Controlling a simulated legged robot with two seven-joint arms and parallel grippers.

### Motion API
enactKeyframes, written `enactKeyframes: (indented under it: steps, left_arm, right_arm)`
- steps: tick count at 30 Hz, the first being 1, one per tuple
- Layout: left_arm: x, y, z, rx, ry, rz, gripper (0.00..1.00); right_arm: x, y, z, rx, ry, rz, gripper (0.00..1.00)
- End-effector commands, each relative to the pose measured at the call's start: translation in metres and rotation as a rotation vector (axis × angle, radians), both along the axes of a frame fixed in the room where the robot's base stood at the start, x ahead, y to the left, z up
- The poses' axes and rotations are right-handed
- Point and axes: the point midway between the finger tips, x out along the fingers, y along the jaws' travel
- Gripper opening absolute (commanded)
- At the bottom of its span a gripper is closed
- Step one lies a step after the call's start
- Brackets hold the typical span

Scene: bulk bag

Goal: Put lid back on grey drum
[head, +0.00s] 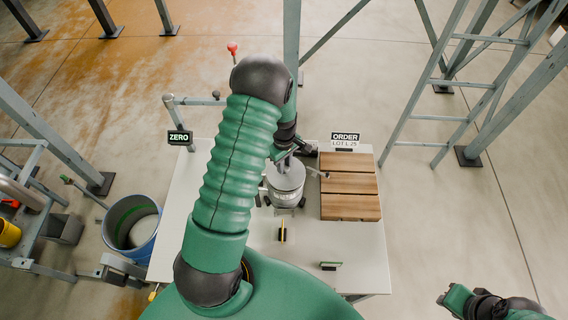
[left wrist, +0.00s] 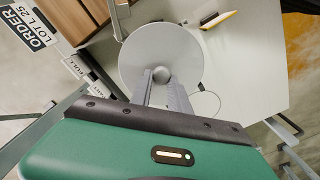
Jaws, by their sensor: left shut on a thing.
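The grey drum (head: 285,198) stands on the white table, partly hidden by my left arm. In the left wrist view the round grey lid (left wrist: 185,50) has a small knob at its centre. My left gripper (left wrist: 160,80) is shut on that knob, with one finger on each side. In the head view my left gripper (head: 287,158) is over the drum's top. I cannot tell whether the lid rests on the drum or hangs just above it. My right gripper (head: 462,300) is at the lower right, off the table; its jaws are unclear.
The white table (head: 350,240) also bears a wooden slatted board (head: 350,190), an ORDER sign (head: 345,138) and a ZERO display (head: 179,137). A yellow-edged tool (head: 282,230) lies in front of the drum. An open blue drum (head: 116,222) stands left of the table.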

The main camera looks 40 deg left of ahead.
Motion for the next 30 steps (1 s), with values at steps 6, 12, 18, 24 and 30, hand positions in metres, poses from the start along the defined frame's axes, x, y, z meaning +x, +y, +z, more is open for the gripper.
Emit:
enactKeyframes:
  steps: [6,12,18,24,30]
  left_arm:
    - [0.0000,0.0003,-0.0002,0.000,0.000,0.000,0.00]
    - [0.0006,0.0001,-0.0021,0.000,0.001,0.000,0.00]
    - [0.0005,0.0001,-0.0071,0.000,0.001,-0.001,0.00]
    - [0.0006,0.0001,-0.0093,0.000,0.001,-0.001,0.00]
    - [0.0007,0.0001,-0.0091,0.000,0.001,-0.001,0.00]
  right_arm:
    - [-0.0001,0.0000,-0.0002,0.000,0.000,0.000,0.27]
    - [-0.0001,0.0000,-0.0015,0.000,0.000,0.000,0.27]
    - [-0.0001,0.0000,-0.0050,0.000,0.000,0.000,0.27]
    - [-0.0002,0.0000,-0.0064,0.000,0.000,0.000,0.27]
    - [-0.0001,0.0000,-0.0062,0.000,0.000,0.000,0.27]
